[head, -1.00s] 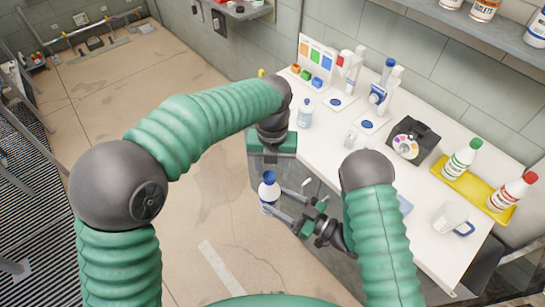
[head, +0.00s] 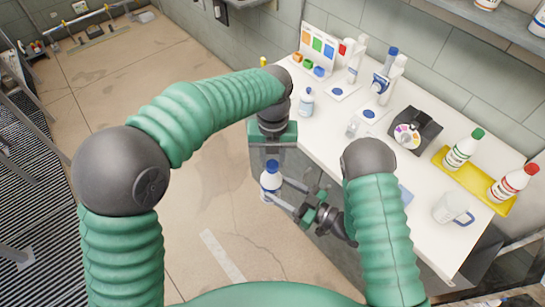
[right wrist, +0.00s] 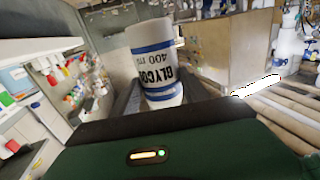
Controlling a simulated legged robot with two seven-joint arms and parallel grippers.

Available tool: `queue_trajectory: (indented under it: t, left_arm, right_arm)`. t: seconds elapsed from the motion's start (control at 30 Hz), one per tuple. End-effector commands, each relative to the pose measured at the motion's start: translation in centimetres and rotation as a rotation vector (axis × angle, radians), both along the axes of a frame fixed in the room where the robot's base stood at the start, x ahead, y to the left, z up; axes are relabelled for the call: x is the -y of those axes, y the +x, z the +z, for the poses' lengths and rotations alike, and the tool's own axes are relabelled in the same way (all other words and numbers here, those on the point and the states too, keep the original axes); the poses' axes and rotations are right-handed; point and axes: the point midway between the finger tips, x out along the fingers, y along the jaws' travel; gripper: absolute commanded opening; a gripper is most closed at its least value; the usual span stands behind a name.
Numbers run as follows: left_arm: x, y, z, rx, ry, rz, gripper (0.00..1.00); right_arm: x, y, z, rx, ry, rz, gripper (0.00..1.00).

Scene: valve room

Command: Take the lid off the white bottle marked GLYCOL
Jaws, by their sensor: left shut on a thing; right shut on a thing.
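The white bottle marked GLYCOL (head: 270,183) is held upright off the counter, in front of its left edge. My right gripper (head: 277,191) is shut on its body from the right. In the right wrist view the bottle (right wrist: 156,65) shows its label and blue bands between the dark fingers; its lid is out of that view. The blue lid (head: 271,165) is on top of the bottle in the head view. My left gripper (head: 272,160) points down from above and is shut at the lid; its fingertips partly hide the contact.
Open floor lies left of the counter.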

Motion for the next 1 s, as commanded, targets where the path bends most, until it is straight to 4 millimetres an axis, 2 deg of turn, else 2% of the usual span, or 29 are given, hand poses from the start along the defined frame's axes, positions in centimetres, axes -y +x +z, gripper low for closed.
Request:
queue_trajectory:
  t: [0.03,0.17,0.8,0.97,1.0]
  left_arm:
    - [0.68,-0.15,0.1,0.003,-0.012,0.071,0.0]
    - [0.62,-0.1,0.14,0.012,-0.01,0.43,0.0]
    - [0.02,-0.46,0.34,0.066,0.003,2.579,0.0]
    - [0.02,-0.52,0.4,0.078,0.005,3.087,0.0]
    - [0.05,-0.54,0.41,-0.076,-0.006,-3.094,0.0]
  right_arm:
    - [-0.4,-0.15,0.11,0.003,0.003,0.01,0.0]
    - [-0.45,-0.16,0.12,0.004,0.004,0.012,0.0]
    - [-0.56,-0.29,0.18,0.005,0.005,0.016,0.0]
    - [-0.51,-0.29,0.17,0.004,0.006,0.015,0.0]
    - [-0.49,-0.29,0.17,0.004,0.006,0.014,0.0]
